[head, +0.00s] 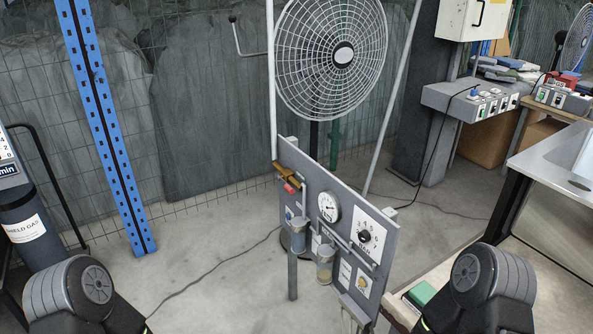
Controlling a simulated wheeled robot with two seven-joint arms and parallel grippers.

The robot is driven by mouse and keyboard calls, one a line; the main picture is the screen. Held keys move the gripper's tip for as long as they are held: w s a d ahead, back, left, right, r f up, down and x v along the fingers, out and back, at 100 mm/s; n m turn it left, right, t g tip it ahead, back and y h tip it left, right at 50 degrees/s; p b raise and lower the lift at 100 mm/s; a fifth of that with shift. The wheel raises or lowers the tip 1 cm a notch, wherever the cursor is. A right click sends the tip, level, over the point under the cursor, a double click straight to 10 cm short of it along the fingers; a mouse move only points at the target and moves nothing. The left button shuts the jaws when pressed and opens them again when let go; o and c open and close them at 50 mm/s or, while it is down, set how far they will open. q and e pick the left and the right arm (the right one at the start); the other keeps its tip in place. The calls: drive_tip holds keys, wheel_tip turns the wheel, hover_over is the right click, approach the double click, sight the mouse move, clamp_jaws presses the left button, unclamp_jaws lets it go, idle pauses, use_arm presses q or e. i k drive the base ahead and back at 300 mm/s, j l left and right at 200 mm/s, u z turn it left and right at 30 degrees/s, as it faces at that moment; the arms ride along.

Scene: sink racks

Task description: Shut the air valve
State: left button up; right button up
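A grey upright panel (313,185) stands in the middle of the head view, turned at an angle. A white pipe (271,90) comes down to its upper left corner. There a brass-coloured valve (287,171) sits, with a small red part (291,188) just below it. I cannot tell for sure which way its handle is turned. The panel also bears a round gauge (329,207), a black knob on a dial (365,236) and two clear bowls, one of them at the left (299,236). Only dark rounded parts of my arms show at the bottom corners; neither gripper is in view.
A large fan (343,55) stands behind the panel, before a wire fence. A blue post (103,125) and a gas cylinder (32,235) are at left. A bench (535,160) and a control box (475,100) are at right. Floor left of the panel is mostly clear, crossed by a cable.

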sight(287, 187)
drive_tip(key=i+j, duration=0.1)
drive_tip(key=z, duration=0.75)
drive_tip(key=i+j+z, duration=0.15)
drive_tip(key=j+z, duration=0.2)
drive_tip(key=j, duration=0.15)
drive_tip(key=i+j+z, duration=0.1)
drive_tip(key=j+z, duration=0.25)
drive_tip(key=j, duration=0.15)
drive_tip(key=j+z, duration=0.35)
drive_tip(key=j, duration=0.15)
drive_tip(key=j+z, duration=0.1)
drive_tip(key=j, duration=1.5)
